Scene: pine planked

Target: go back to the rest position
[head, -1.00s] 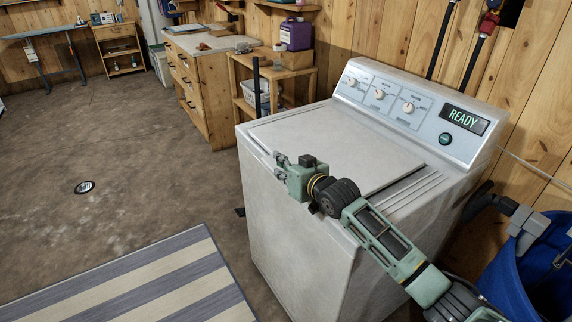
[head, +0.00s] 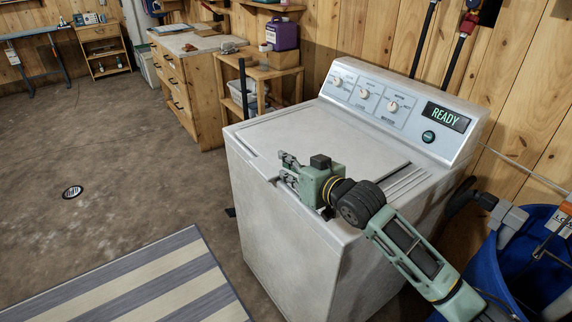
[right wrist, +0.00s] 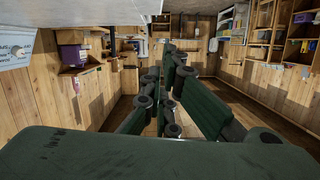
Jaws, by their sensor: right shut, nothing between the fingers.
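My right gripper (head: 287,169) shows in the head view in front of the washing machine's closed lid, near its front left edge. Its arm comes in from the lower right across the machine's front corner. The gripper's fingers (right wrist: 163,105) also show in the right wrist view, close together with nothing between them. Whether the gripper touches the machine I cannot tell. My left gripper is in neither view.
The white washing machine (head: 285,232) has a panel reading READY. A blue bin (head: 508,268) stands at the lower right. A striped rug (head: 150,285) lies at the lower left. A wooden workbench (head: 205,85) stands behind. The brown floor at left is mostly clear.

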